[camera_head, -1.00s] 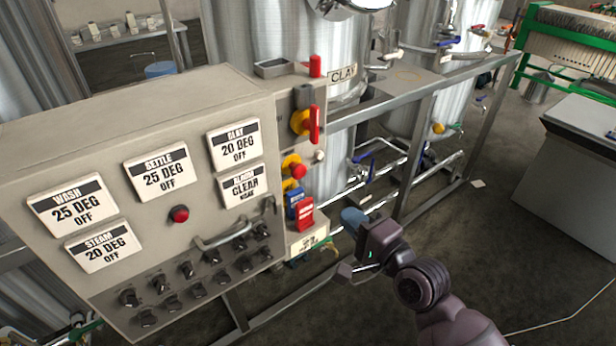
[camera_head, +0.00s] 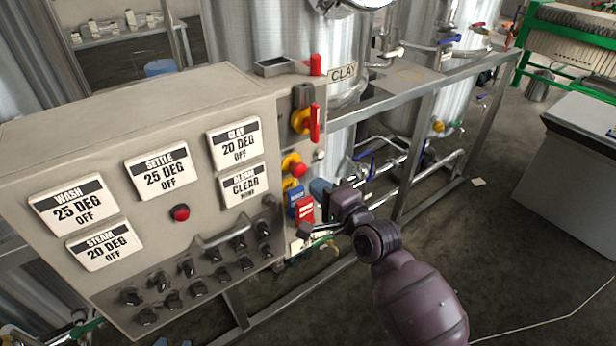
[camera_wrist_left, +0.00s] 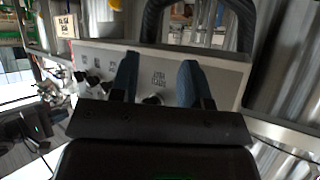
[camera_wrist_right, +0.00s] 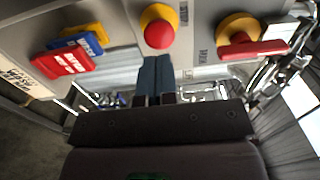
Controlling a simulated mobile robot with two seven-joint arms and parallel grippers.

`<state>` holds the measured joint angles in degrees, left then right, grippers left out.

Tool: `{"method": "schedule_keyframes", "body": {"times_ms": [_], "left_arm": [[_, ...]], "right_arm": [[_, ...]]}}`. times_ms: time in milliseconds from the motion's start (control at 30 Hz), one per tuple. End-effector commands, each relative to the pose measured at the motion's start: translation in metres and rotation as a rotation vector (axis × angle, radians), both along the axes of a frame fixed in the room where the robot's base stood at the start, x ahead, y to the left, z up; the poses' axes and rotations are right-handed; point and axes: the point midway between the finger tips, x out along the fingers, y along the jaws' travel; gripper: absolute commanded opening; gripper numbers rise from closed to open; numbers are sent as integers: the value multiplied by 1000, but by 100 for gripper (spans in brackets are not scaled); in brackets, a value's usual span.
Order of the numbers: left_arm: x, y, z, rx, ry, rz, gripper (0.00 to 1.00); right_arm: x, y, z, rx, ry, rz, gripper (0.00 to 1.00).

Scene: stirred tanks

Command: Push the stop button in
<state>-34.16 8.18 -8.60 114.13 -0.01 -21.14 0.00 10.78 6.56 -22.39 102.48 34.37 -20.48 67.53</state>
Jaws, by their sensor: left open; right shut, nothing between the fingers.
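The stop button, a red mushroom head on a yellow base (camera_head: 297,168), sits on the right side plate of the control panel. It also shows in the right wrist view (camera_wrist_right: 158,32). My right gripper (camera_head: 320,188) is shut and empty, its blue fingers just right of and below the button in the head view. In the right wrist view, its fingertips (camera_wrist_right: 156,60) appear just below the button; I cannot tell whether they touch it. My left gripper (camera_wrist_left: 158,75) is open and empty over a panel with knobs.
Red, blue and yellow tags (camera_wrist_right: 68,62) hang beside the button. A red-handled rotary switch (camera_head: 303,121) is above it. Another red button (camera_head: 180,213) is on the front panel, with several black knobs below. A metal frame rail (camera_head: 400,95) and tanks stand behind.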

Motion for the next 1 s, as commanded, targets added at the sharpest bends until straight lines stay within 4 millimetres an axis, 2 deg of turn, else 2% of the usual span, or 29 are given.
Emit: {"method": "schedule_keyframes", "body": {"times_ms": [100,300,800,1000], "left_arm": [[0,0,1,0,0,0,43],[-2,0,0,1,4,1,43],[-5,1,-3,1,12,3,43],[-3,1,-1,1,7,1,43]], "right_arm": [[15,12,1,0,-1,2,0],[30,22,0,2,1,1,0],[35,25,0,1,1,0,0],[48,35,1,1,-1,-1,0]]}}
